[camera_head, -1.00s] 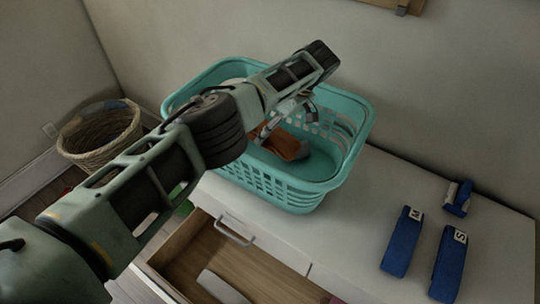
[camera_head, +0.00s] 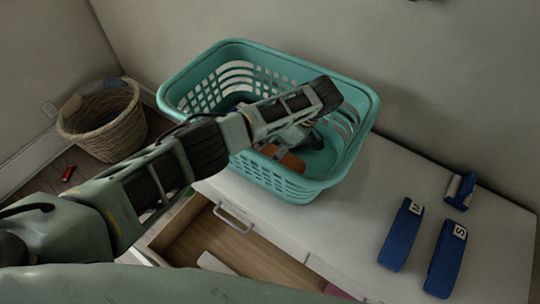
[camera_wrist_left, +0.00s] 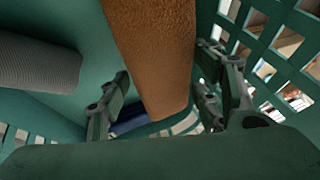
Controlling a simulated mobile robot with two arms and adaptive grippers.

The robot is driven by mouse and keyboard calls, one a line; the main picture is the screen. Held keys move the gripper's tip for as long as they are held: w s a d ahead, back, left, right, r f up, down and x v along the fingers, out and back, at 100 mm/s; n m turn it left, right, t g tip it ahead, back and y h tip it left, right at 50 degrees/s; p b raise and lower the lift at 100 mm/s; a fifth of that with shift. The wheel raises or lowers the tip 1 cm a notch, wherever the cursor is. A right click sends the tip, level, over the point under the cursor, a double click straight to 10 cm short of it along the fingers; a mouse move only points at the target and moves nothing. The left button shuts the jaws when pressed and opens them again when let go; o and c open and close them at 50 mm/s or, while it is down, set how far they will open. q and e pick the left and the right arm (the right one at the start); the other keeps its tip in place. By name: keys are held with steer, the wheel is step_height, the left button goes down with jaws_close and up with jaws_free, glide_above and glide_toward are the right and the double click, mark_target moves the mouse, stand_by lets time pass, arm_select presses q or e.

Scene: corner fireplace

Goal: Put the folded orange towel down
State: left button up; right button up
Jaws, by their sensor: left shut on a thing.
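The folded orange towel (camera_head: 290,160) is inside the teal laundry basket (camera_head: 305,192), low near its front wall, partly hidden by my arm and the basket. In the left wrist view the towel (camera_wrist_left: 155,55) runs between the two fingers of my left gripper (camera_wrist_left: 163,80). The gripper is shut on it. In the head view my left arm reaches over the basket's left side, and the fingers are mostly hidden. I cannot tell whether the towel touches the basket floor. My right gripper is not in view.
The basket stands on a white cabinet top (camera_head: 390,180) with an open drawer (camera_head: 230,250) below. A grey ribbed roll (camera_wrist_left: 38,63) and something dark blue (camera_wrist_left: 130,120) are near the towel. Several blue objects (camera_head: 400,235) lie to the right. A wicker basket (camera_head: 103,125) stands left.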

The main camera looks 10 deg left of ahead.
arm_select(q)
step_height(320, 180, down, 4)
steer(key=shift+f, duration=0.2)
steer(key=shift+c, duration=0.2)
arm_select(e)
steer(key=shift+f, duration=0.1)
arm_select(q)
steer(key=o, duration=1.3)
steer(key=shift+o, duration=0.2)
steer(key=b+v, duration=0.1)
steer(key=v, duration=0.9)
steer(key=shift+w+d+r+b, duration=0.15)
steer(key=shift+d+r+b, duration=0.05)
steer(key=shift+r+b, duration=0.15)
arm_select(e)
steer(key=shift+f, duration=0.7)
arm_select(q)
steer(key=shift+d+r, duration=0.3)
steer(key=shift+r, duration=0.25)
